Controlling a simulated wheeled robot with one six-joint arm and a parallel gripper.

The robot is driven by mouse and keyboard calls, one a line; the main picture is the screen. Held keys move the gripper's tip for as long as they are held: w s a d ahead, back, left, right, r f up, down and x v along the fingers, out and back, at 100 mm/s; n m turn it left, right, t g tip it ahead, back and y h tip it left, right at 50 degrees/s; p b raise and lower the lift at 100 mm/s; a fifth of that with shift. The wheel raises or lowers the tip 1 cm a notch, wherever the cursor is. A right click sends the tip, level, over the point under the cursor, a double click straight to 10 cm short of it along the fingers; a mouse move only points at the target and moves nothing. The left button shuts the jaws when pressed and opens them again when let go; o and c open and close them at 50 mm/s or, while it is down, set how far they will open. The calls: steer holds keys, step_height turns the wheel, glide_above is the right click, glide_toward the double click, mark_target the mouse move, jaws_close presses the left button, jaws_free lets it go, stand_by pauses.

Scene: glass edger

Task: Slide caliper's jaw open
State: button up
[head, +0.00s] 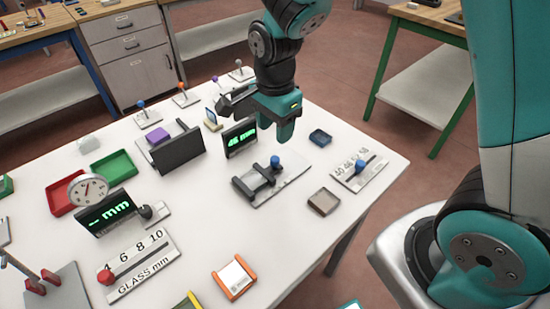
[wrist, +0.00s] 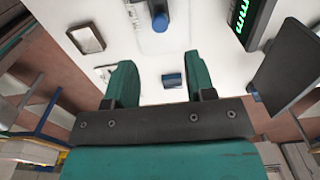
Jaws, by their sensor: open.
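The caliper (head: 258,182) is a dark jawed device with a blue knob (head: 275,161), lying on a grey plate on the white table. A display beside it (head: 239,138) reads 46 mm in green. In the wrist view the blue knob (wrist: 160,21) is at the top edge, beyond my fingertips, with most of the caliper cut off. My gripper (head: 285,135) is above the table, behind and above the caliper in the head view. In the wrist view its two teal fingers (wrist: 156,85) are spread apart and empty, not touching the knob.
A small blue tray (head: 320,137) and a brown tray (head: 323,202) are near the caliper. A numbered plate with a blue knob (head: 359,170) lies right. A dark panel (head: 178,151) stands left. Dial gauge (head: 88,188) and orange-ended holder (head: 235,278) are farther off.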

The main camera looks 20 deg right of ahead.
mark_target(275, 158)
step_height(275, 158, down, 10)
stand_by(0.3)
steer(key=shift+c, duration=0.5)
